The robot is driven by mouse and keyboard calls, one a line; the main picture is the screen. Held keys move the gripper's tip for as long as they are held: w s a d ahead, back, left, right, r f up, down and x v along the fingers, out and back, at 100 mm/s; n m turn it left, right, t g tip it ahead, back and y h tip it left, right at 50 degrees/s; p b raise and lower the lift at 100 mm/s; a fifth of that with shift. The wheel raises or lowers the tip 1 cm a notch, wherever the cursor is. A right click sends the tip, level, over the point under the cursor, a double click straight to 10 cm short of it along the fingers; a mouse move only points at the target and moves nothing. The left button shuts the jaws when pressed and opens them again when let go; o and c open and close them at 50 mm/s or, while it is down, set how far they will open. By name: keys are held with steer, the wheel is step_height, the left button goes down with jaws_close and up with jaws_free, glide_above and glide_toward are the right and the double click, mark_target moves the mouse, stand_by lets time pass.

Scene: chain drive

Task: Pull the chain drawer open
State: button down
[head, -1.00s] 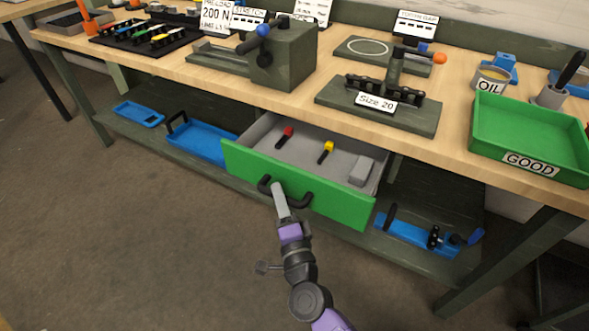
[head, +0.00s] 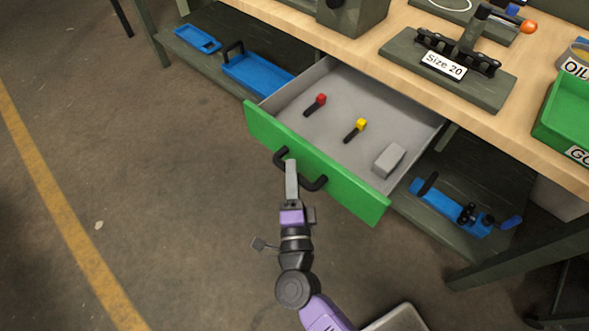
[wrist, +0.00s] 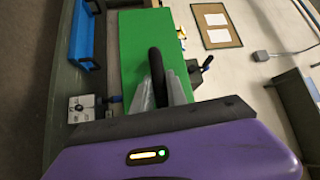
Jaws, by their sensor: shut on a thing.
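The chain drawer (head: 360,197) has a green front and a grey inside, and it stands well out from under the bench. A black bar handle (head: 315,182) is on its front. My gripper (head: 290,165) is shut on the handle near its left end. In the wrist view the fingers (wrist: 162,90) close around the black handle (wrist: 156,68) in front of the green drawer front (wrist: 135,45). In the drawer lie a red-ended piece (head: 316,104), a yellow-ended piece (head: 356,129) and a grey block (head: 389,160).
The wooden bench (head: 370,55) carries a Size 20 fixture (head: 445,66) and a green tray (head: 570,120). Blue trays (head: 250,75) and a blue tool (head: 450,208) lie on the lower shelf. The floor before the drawer is clear.

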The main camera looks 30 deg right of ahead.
steer(key=c, duration=1.3)
jaws_free()
steer(key=shift+v, duration=3.9)
steer(key=shift+a, duration=0.1)
steer(key=s+r+n+t+y+p, duration=0.15)
steer(key=s+r+n+y, duration=0.25)
steer(key=r+n, duration=0.4)
steer(key=s+d+r+n+g+y+p, duration=0.1)
steer(key=s+d+r+n+p, duration=0.1)
steer(key=s, duration=0.4)
steer(key=s+d+r+n+g+y+p, duration=0.1)
steer(key=s+d+r+n+g+p, duration=0.1)
steer(key=s+r+n, duration=0.2)
steer(key=s+d+r+n+g+y+p, duration=0.1)
steer(key=s+r+n+y+p, duration=0.1)
steer(key=s+n, duration=0.5)
steer(key=shift+s+d+r+g+p, duration=0.2)
steer(key=shift+s+r+p, duration=0.15)
steer(key=shift+s, duration=0.2)
steer(key=shift+s+d+r+g+p, duration=0.15)
steer(key=shift+s+d+r+p, duration=0.05)
steer(key=shift+s+r, duration=0.35)
